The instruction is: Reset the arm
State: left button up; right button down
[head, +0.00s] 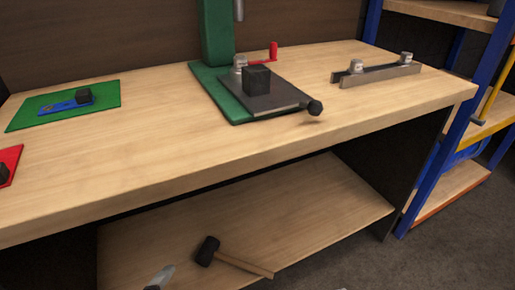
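Neither of my grippers can be made out in the head view, and no arm of mine clearly shows. A small pale grey piece (160,277) is cut off by the bottom edge, in front of the lower shelf; I cannot tell what it is. A green press-like machine (215,35) stands at the back of the wooden workbench (200,150). A dark block (256,78) sits on the machine's grey plate (275,98), and a red handle (273,52) rises behind it.
A green mat (30,115) with a blue tool and black block lies left; a red mat (12,155) is at the left edge. A metal bar (378,75) lies right. A mallet (207,251) rests on the lower shelf (310,195). A blue-framed rack (460,120) stands right.

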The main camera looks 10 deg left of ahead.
pick_arm(q)
jog(key=d+r+n+h+b, duration=0.4)
jog(key=d+n+h+b, duration=0.3)
jog(key=d+n, duration=0.45)
jog(key=s+a+r+g+y+p, duration=0.1)
jog(key=a+r+p, duration=0.4)
jog(key=p, duration=1.2)
jog(key=s+a+r+g+y+p, duration=0.1)
jog(key=s+a+r+y+p, duration=0.3)
jog(key=r+p, duration=0.6)
jog(key=a+p, duration=0.1)
jog(key=p, duration=0.6)
jog(key=shift+a+r+g+y, duration=0.15)
jog(key=shift+a+g+y, duration=0.15)
jog(key=shift+a+y, duration=0.1)
pick_arm(e)
jog(key=s+d+r+h, duration=0.1)
jog(key=s+d+r, duration=0.1)
jog(key=r, duration=0.5)
jog(key=s+d+r+g+h, duration=0.1)
jog(key=s+d+r, duration=0.1)
jog(key=d+r, duration=0.2)
notch_tip(320, 180, up, 3)
jog(key=shift+s+d+f+g+h, duration=0.15)
jog(key=shift+d+g+h, duration=0.15)
jog(key=shift+h, duration=0.1)
pick_arm(q)
jog(key=shift+n, duration=0.25)
